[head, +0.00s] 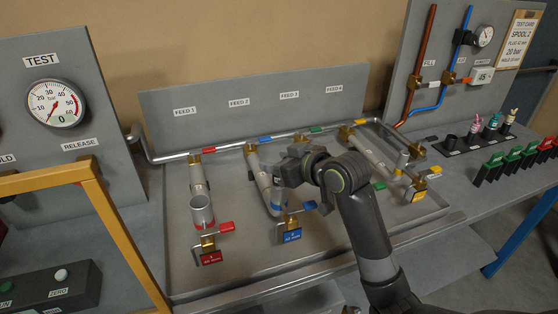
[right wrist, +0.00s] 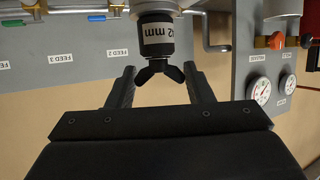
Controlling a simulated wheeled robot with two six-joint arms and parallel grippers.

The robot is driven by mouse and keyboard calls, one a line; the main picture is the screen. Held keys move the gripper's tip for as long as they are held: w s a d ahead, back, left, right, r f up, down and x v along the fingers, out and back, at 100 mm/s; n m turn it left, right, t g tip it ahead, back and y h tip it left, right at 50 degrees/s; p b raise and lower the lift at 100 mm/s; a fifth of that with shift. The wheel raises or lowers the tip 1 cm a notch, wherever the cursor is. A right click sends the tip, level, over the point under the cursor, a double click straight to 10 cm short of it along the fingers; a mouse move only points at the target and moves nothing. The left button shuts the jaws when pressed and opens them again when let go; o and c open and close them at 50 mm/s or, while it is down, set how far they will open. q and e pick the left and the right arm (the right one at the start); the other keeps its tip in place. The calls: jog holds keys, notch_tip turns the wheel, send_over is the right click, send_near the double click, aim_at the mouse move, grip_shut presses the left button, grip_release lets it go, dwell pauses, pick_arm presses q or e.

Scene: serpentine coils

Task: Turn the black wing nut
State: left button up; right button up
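The black wing nut (right wrist: 159,70) shows in the right wrist view, on the end of a black plug with a white "mm" label (right wrist: 158,40). Its two wings spread left and right. My right gripper (right wrist: 160,84) is open, with one finger on each side of the wing nut and a visible gap to each wing. In the head view my right gripper (head: 288,172) is over the Feed 2 pipe (head: 264,180), and the wing nut cannot be made out there. My left gripper is not in view.
Other pipes stand on the grey tray (head: 330,237), including the Feed 1 pipe (head: 202,212) with an open end. A test gauge panel (head: 60,85) and an orange frame (head: 110,215) are at left.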

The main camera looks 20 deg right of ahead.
jog(key=c, duration=0.5)
jog(key=shift+a+r+m+t+h+p, duration=0.1)
jog(key=shift+m+t+h+p, duration=0.3)
jog(key=shift+m+h+p, duration=1.05)
jog(key=shift+m+h, duration=0.15)
jog(key=o, duration=1)
